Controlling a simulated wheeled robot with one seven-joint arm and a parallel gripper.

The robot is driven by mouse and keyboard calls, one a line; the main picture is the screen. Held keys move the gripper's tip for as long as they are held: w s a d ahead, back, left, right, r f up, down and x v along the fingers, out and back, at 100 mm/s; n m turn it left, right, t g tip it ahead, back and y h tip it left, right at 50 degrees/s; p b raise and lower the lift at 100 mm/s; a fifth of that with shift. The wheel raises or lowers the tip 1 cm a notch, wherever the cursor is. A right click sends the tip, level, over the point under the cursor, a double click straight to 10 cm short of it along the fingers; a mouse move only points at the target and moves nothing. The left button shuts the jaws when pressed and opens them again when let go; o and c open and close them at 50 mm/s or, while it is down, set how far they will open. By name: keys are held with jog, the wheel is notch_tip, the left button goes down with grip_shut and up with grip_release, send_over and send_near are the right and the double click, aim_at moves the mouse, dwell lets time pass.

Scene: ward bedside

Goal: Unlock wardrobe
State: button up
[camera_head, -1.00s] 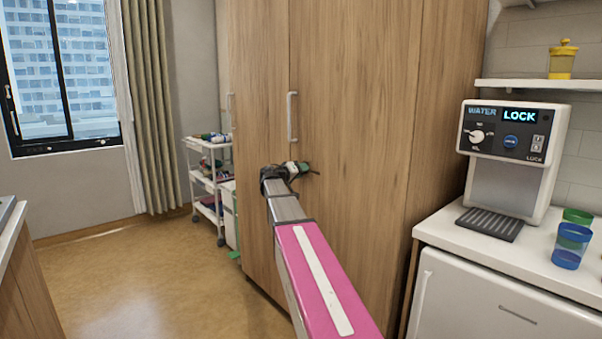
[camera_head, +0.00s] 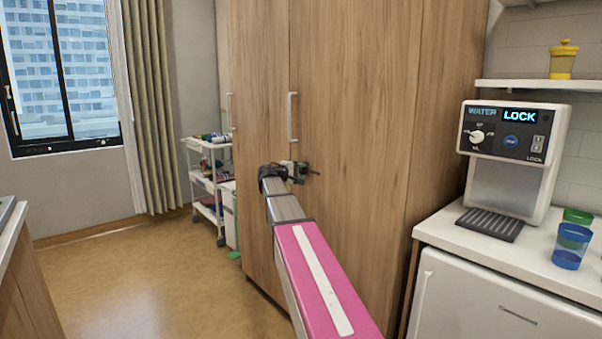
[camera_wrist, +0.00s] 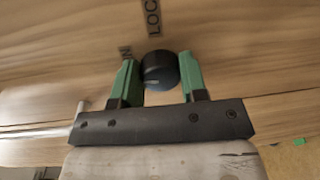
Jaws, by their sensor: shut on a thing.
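The wooden wardrobe (camera_head: 350,90) stands in the middle of the head view, its doors closed, with pale vertical handles (camera_head: 292,118). My gripper (camera_head: 303,172) is at the right door, below the handle. In the wrist view, the green fingers (camera_wrist: 160,78) are on either side of a round black knob (camera_wrist: 159,68) on the wood and are shut on it. A dark label reading "LOC", cut off by the frame edge, (camera_wrist: 153,18) is above the knob. Another label (camera_wrist: 125,52) ending in "N" is partly hidden by the left finger. The knob is hard to make out in the head view.
A water dispenser (camera_head: 512,160) and coloured cups (camera_head: 571,246) stand on the white counter (camera_head: 450,235) at right. A white trolley (camera_head: 196,185) stands left of the wardrobe. The floor (camera_head: 150,275) at left is clear. A curtain (camera_head: 155,110) hangs by the window.

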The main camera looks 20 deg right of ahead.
jog(key=shift+n, duration=0.5)
jog(key=o, duration=0.9)
jog(key=v, duration=1)
jog(key=shift+s+a, duration=0.1)
jog(key=shift+a, duration=0.3)
